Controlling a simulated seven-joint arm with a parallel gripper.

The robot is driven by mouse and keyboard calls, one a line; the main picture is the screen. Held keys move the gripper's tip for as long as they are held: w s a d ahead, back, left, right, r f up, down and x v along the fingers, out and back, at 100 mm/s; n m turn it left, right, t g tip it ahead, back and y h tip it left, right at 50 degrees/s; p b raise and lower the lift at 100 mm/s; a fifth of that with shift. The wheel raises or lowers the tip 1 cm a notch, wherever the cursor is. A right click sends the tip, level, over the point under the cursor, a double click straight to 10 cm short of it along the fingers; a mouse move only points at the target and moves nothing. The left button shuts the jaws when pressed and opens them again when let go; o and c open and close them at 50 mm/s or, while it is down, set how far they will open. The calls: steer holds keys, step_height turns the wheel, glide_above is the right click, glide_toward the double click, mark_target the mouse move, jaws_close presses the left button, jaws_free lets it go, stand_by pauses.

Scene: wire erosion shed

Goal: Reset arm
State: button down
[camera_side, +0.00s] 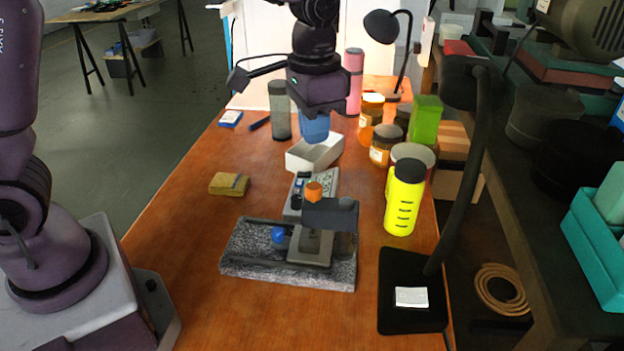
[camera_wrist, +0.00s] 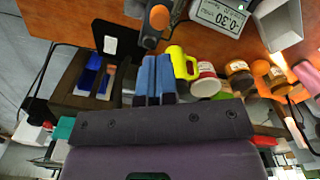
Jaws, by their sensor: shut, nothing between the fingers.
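My gripper (camera_side: 314,136) hangs from the dark purple wrist, its blue fingers pointing down over the back of the open white tray (camera_side: 305,160). Whether the fingertips are inside the tray or just behind its rim I cannot tell. In the wrist view the two blue fingers (camera_wrist: 155,72) are together, with nothing held between them. A measuring device with a grey granite base (camera_side: 250,265) stands in front of the tray. It has an orange knob (camera_side: 313,191) and a blue knob (camera_side: 278,235); its digital display (camera_wrist: 218,14) shows in the wrist view.
A yellow bottle (camera_side: 404,200), several jars and a green box (camera_side: 425,120) stand to the right. A lamp (camera_side: 485,150) rises at the front right. A grey-green cylinder (camera_side: 280,110) stands left of my gripper. A sponge (camera_side: 229,184) lies at left; the front-left tabletop is clear.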

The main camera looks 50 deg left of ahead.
steer(key=shift+s+a+f, duration=0.15)
steer(key=shift+s+f, duration=0.25)
steer(key=shift+s, duration=0.35)
steer(key=s+a+r+n+t, duration=0.1)
steer(key=s+r, duration=0.3)
steer(key=s, duration=0.4)
steer(key=s+a+r+n+t, duration=0.1)
steer(key=s+a+r+t, duration=0.3)
steer(key=s, duration=0.5)
steer(key=shift+a+r+n+t, duration=0.2)
steer(key=shift+r+n+t, duration=0.15)
steer(key=shift+r, duration=0.2)
